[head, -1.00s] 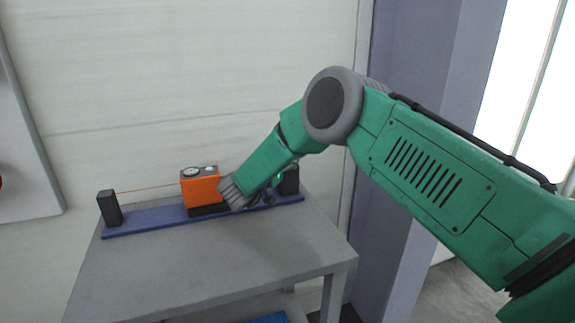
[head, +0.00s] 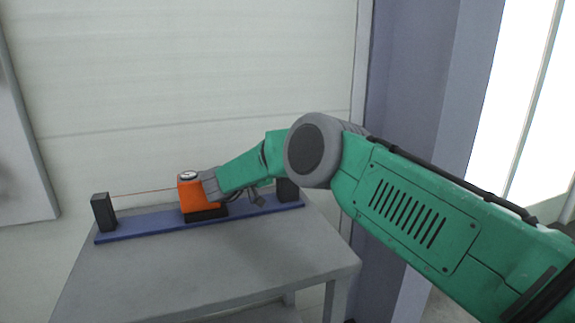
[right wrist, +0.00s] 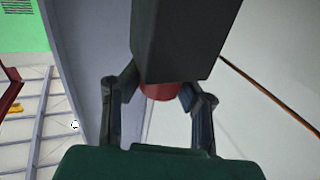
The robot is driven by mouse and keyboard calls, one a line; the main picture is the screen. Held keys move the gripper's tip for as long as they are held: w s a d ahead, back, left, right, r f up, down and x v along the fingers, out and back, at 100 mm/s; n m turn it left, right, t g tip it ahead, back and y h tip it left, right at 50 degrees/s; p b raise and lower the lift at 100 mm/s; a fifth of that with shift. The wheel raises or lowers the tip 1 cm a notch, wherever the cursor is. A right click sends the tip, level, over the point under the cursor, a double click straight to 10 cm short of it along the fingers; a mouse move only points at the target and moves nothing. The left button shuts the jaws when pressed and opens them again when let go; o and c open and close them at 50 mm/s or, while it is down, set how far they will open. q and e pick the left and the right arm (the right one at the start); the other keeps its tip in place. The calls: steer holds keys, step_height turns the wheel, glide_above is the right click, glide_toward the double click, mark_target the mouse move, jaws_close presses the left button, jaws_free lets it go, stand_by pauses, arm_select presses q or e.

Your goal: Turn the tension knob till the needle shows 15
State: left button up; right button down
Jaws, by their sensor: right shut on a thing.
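The orange tension unit (head: 187,198) stands on a blue base strip on the table. Its round white dial (head: 188,175) faces up; the needle is too small to read. My right gripper (head: 208,184) is at the unit's right side in the head view. In the right wrist view, my right gripper (right wrist: 159,92) is shut on a red round knob (right wrist: 159,91), with one finger on each side. A large dark block (right wrist: 185,40) hides part of the knob. My left gripper is not in view.
A dark post (head: 103,212) stands at the left end of the blue base strip (head: 150,224), another (head: 288,190) at the right. A thin reddish wire (head: 145,191) runs from the left post to the unit. The front of the grey table (head: 230,262) is clear.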

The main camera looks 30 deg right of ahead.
steer(key=shift+w, duration=0.1)
steer(key=c, duration=1.1)
jaws_free()
steer(key=shift+w+a, duration=0.1)
steer(key=a, duration=0.4)
steer(key=s+a, duration=0.1)
steer(key=a, duration=0.7)
steer(key=shift+s+a, duration=0.1)
steer(key=shift+s, duration=0.05)
